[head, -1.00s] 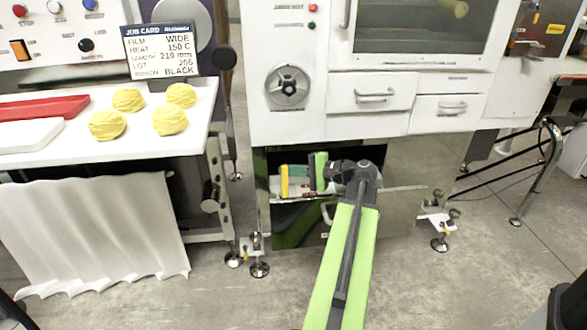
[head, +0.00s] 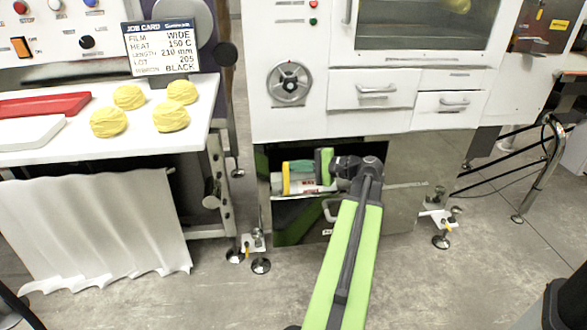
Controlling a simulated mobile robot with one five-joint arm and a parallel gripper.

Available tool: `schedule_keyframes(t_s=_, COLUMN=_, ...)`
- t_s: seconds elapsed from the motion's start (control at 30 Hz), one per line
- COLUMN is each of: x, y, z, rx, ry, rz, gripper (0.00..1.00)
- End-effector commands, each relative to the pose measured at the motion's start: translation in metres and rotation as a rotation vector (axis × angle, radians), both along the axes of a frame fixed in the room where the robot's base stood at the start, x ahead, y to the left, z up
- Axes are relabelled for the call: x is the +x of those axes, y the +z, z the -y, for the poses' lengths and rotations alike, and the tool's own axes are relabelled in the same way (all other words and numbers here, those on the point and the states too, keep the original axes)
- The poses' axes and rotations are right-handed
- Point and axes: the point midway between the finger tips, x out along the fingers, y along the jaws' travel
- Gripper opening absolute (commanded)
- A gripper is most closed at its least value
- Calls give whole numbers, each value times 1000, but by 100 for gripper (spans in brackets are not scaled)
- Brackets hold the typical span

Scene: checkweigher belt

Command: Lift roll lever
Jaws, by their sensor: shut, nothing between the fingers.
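The low bay (head: 276,222) of the white machine is open in front. Inside it are a yellow upright piece (head: 286,178), a teal-green piece (head: 301,167) and a white roll-like part with a red mark (head: 308,186). I cannot tell for certain which of these is the roll lever. My gripper (head: 318,168) is at the bay's mouth, to the right of these parts, with its green section upright. It is shut and holds nothing. Its fingertips are hard to make out, and I cannot tell whether they touch anything.
A steel panel (head: 400,200) closes the machine's front right of the bay. Two white drawers (head: 362,95) and a round dial (head: 289,84) are above. A table (head: 150,145) with several yellow lumps stands left. Levelling feet (head: 260,266) stick out below.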

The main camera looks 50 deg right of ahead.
Motion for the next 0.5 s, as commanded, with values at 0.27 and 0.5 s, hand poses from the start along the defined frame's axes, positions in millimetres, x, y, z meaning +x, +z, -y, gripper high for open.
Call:
schedule_keyframes(t_s=0.27, x=-40, y=1, z=35, rx=0, ry=-5, rz=0, gripper=0)
schedule_keyframes(t_s=0.5, x=-80, y=4, z=45, rx=0, ry=-3, rz=0, gripper=0)
